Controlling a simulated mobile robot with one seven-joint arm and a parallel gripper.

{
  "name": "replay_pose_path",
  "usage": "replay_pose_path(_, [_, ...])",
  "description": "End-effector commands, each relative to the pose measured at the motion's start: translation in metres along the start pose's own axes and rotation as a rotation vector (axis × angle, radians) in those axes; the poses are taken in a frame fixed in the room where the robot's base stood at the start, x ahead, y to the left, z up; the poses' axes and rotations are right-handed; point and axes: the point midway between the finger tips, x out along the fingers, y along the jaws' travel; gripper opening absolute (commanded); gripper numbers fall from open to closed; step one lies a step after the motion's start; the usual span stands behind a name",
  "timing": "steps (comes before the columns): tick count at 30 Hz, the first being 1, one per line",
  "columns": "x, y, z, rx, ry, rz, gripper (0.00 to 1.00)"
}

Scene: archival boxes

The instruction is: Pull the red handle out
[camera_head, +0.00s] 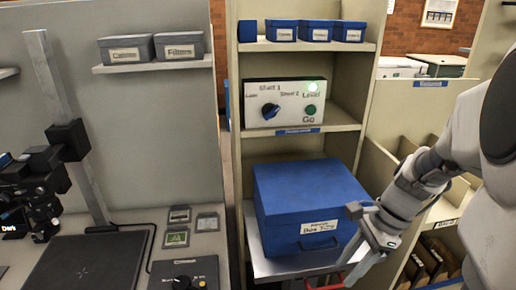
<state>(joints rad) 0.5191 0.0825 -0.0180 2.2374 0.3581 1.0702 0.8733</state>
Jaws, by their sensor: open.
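A red handle (324,286) shows at the very bottom edge of the head view, below the front of the shelf tray. Only part of it is in frame. My gripper (352,244) comes in from the right and is open, with nothing seen between its fingers. Its lower finger overlaps the right end of the red handle in the picture; I cannot tell whether they touch. Its upper finger is beside the right front corner of a large blue box (308,200).
The blue box stands on a grey tray (262,265) in the shelf. Small blue boxes (317,31) line the top shelf. A desk with a black mat (85,262) is left; compartments (440,215) are right.

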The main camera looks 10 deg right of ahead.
Motion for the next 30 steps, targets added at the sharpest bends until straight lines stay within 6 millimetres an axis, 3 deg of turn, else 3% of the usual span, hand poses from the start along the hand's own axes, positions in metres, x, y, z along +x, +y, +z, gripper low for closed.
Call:
replay_pose_path(1, [0.015, 0.003, -0.017, 0.149, -0.069, 0.020, 0.45])
replay_pose_path(6, [0.045, 0.010, -0.054, 0.619, -0.305, 0.082, 0.45])
replay_pose_path(18, [0.094, 0.025, -0.152, 1.582, -0.979, 0.301, 0.45])
replay_pose_path(24, [0.104, 0.035, -0.189, 1.823, -1.256, 0.413, 0.45])
replay_pose_path(30, [0.107, 0.036, -0.198, 1.885, -1.347, 0.456, 0.45])
